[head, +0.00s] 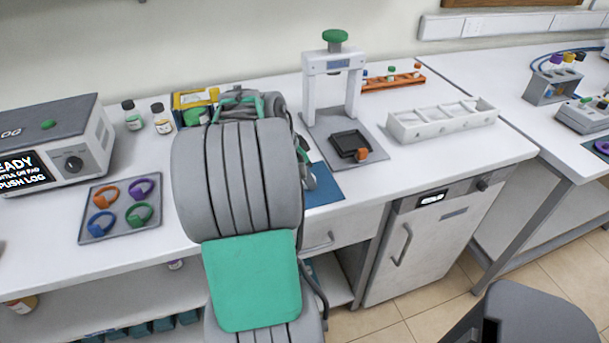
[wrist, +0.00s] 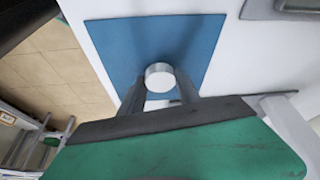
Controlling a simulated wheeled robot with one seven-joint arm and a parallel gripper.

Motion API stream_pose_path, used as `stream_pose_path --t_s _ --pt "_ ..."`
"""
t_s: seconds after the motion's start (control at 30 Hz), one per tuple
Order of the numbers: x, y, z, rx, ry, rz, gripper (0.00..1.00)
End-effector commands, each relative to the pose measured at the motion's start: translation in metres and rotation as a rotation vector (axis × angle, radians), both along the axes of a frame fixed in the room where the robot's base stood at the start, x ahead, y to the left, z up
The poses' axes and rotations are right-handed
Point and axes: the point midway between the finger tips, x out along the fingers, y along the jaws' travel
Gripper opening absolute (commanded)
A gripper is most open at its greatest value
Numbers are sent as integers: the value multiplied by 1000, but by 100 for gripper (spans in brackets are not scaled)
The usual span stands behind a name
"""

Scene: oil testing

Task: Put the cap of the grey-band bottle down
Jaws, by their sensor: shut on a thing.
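My gripper (wrist: 160,88) is shut on a small round cap (wrist: 160,74) with a white face and a silvery side, in the wrist view. The cap is held over a blue mat (wrist: 118,48); whether it touches the mat cannot be told. In the head view the blue mat (head: 325,189) shows only partly, to the right of my arm, which hides the cap and most of the gripper. Two dark-capped bottles stand at the back left, one with a green label (head: 133,118) and one beside it (head: 162,121). I cannot make out a grey band on either.
A white press stand (head: 309,92) with a black tray (head: 349,143) stands right of the mat. A white rack (head: 442,122) and an orange rack (head: 393,83) are further right. A tray of coloured rings (head: 96,231) and a grey machine (head: 85,109) are at left.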

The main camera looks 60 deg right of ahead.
Motion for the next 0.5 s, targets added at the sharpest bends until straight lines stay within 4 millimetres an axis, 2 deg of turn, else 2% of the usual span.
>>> stream_pose_path --t_s 0.03,0.07,0.3,0.5 --pt "0 0 -4 0 0 0 2" --pt "0 0 -2 0 0 0 41" --pt "0 0 -2 0 0 0 60" --pt "0 0 -1 0 0 0 61"
